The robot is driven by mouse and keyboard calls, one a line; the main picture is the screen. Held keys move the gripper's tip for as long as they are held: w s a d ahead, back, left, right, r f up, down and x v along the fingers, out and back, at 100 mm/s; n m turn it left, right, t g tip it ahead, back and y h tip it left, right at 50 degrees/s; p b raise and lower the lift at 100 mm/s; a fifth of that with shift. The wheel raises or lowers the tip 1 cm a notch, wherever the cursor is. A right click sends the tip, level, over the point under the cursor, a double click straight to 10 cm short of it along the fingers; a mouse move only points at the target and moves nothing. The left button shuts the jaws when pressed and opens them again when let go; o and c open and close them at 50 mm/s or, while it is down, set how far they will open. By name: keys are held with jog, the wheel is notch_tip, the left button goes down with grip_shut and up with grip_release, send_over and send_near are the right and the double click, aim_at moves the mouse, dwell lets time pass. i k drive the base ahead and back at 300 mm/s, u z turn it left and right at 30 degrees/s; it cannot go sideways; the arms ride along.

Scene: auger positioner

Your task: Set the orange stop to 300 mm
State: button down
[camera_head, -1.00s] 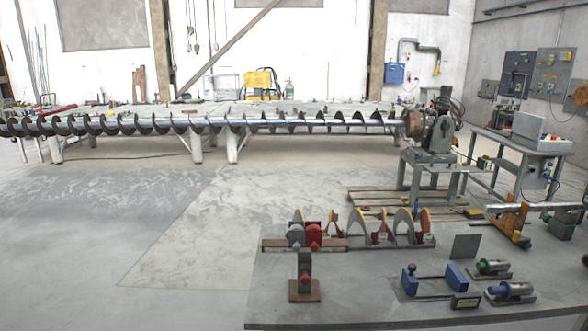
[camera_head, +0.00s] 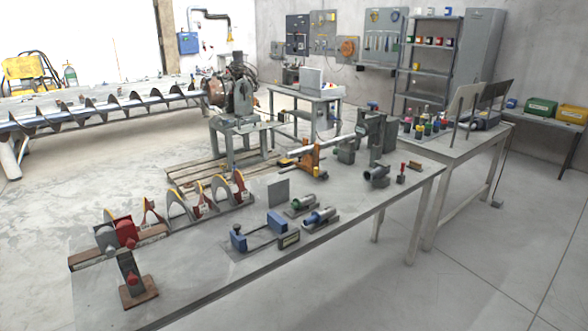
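The orange stop (camera_head: 309,158) stands at the far side of the grey workbench, right of the middle of the view. It is a small upright orange body near the left end of a pale horizontal bar (camera_head: 337,142). The bar runs right toward a dark grey upright block (camera_head: 371,130). No scale marks or millimetre figures are readable at this distance. My gripper is not in view.
The grey workbench (camera_head: 200,283) also holds a blue fixture (camera_head: 277,222), two cylindrical tools (camera_head: 318,217), a grey plate (camera_head: 278,191) and a row of curved flights (camera_head: 180,205). A second table (camera_head: 455,143) adjoins at the right. Floor in front right is clear.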

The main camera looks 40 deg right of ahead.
aim_at(310, 160)
jog(key=z, duration=4.15)
jog(key=i, duration=0.1)
jog(key=u, duration=2.95)
